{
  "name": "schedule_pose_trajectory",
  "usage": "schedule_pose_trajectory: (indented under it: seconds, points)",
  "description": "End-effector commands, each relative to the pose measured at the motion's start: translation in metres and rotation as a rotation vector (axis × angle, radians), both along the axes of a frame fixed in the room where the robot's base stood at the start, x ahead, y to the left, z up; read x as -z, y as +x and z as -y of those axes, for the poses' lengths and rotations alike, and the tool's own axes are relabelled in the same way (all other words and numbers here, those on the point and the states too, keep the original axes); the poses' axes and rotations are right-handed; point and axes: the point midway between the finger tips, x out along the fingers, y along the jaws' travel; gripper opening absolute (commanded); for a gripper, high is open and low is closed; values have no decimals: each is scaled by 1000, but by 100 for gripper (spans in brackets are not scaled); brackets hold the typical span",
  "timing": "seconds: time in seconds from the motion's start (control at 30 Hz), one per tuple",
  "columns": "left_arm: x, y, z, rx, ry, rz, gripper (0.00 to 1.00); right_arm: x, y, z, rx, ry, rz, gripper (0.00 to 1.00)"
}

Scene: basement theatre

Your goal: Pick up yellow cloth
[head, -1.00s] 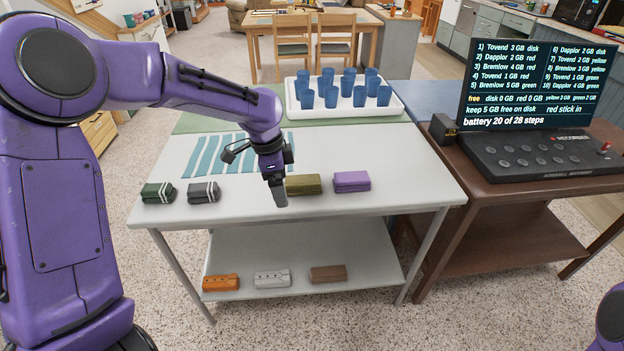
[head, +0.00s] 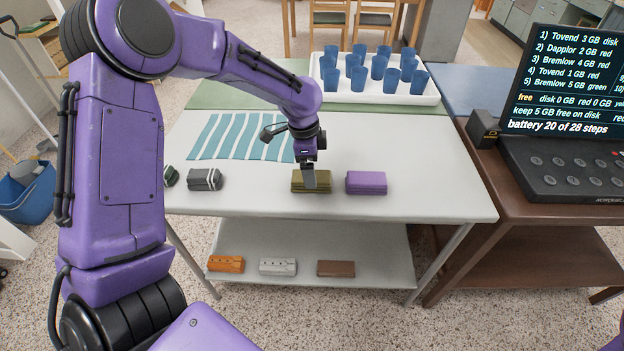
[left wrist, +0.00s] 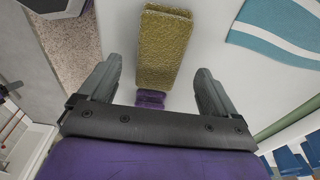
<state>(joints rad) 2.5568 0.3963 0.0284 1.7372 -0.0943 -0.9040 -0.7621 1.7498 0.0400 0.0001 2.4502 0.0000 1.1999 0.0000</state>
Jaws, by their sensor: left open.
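The yellow cloth (head: 298,184) is a folded olive-yellow bundle on the white tabletop. It also shows in the left wrist view (left wrist: 166,40), beyond and between my fingers. My left gripper (head: 309,184) is over the cloth in the head view and hides part of its middle. In the left wrist view my left gripper (left wrist: 159,66) has its fingers spread, with nothing held between them. I cannot tell how high the fingertips are above the cloth. My right gripper is not in view.
A purple folded cloth (head: 366,183) lies just right of the yellow one. Dark striped cloths (head: 204,180) lie left, a teal striped mat (head: 240,138) behind. A white tray (head: 432,97) holds several blue cups. Three bundles lie on the lower shelf (head: 375,250). A recorder console (head: 575,180) stands right.

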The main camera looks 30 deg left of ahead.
Motion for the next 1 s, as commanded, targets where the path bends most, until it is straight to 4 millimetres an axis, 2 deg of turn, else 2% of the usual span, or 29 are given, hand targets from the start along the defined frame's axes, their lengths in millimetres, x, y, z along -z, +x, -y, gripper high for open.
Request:
schedule_pose_trajectory:
  seconds: [0.1,0.2,0.43,0.47,0.63,1.0]
  points:
    - [23,-2,-1,-2,-1,-6,92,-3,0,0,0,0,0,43]
    - [35,-1,0,-4,0,-3,92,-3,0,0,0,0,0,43]
    - [38,-1,-1,-5,-1,0,92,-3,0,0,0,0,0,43]
    - [38,-1,-1,-5,-1,0,88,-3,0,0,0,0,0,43]
    - [38,-1,-1,-6,0,-1,33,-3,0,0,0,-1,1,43]
    - [34,-1,-1,-7,-1,1,31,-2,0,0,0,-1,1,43]
